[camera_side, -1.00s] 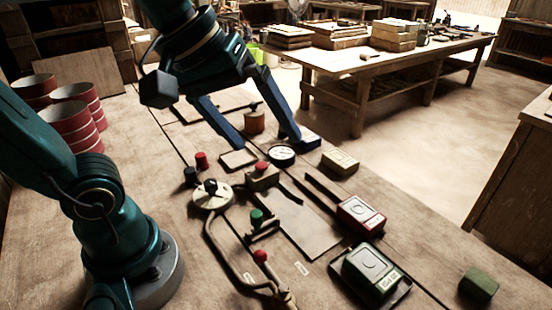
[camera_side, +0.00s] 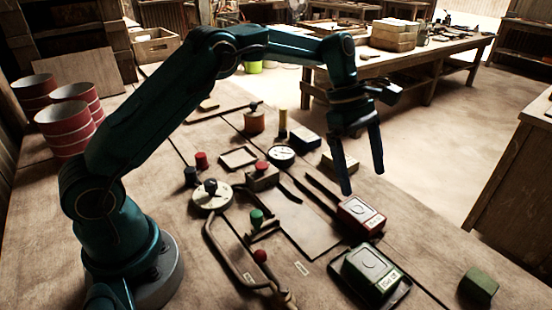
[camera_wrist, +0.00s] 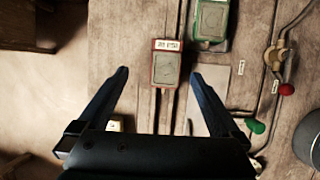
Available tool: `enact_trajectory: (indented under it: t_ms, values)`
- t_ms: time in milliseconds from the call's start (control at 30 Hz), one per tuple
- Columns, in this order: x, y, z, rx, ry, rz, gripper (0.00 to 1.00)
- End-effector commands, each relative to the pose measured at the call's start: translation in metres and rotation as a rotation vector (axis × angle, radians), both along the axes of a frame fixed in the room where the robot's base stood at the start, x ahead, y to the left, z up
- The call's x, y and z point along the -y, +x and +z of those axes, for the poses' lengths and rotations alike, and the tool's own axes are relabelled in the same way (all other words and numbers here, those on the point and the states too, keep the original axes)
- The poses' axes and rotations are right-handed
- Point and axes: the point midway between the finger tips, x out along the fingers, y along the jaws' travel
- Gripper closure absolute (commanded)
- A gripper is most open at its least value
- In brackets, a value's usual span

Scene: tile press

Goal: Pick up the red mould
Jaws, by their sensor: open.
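The red mould (camera_side: 361,216) is a small red box with a pale top panel and a white label, on the bench right of centre in the side view. It also shows in the wrist view (camera_wrist: 166,67), ahead of the fingertips and roughly midway between them. My gripper (camera_side: 363,182) is open and empty, pointing down above the red mould and slightly behind it. In the wrist view my gripper (camera_wrist: 158,75) has its two fingers wide apart. The fingers appear clear of the mould. Nothing hides the mould's top.
A green mould (camera_side: 373,273) sits on a dark tray in front of the red mould, close beside it in the wrist view (camera_wrist: 209,18). A cream block (camera_side: 340,162) lies behind. Levers with a green knob (camera_side: 257,216) and a red knob (camera_side: 260,256) stand to the left.

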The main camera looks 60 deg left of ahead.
Motion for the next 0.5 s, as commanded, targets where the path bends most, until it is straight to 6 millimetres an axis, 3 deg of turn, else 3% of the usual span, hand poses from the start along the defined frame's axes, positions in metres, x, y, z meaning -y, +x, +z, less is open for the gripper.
enact_trajectory:
  t_ms: [100, 500]
  values:
    - [-0.001, -0.004, -0.023, -0.052, -0.001, 0.001, 0.00]
    - [0.015, -0.006, -0.066, -0.069, -0.001, -0.001, 0.00]
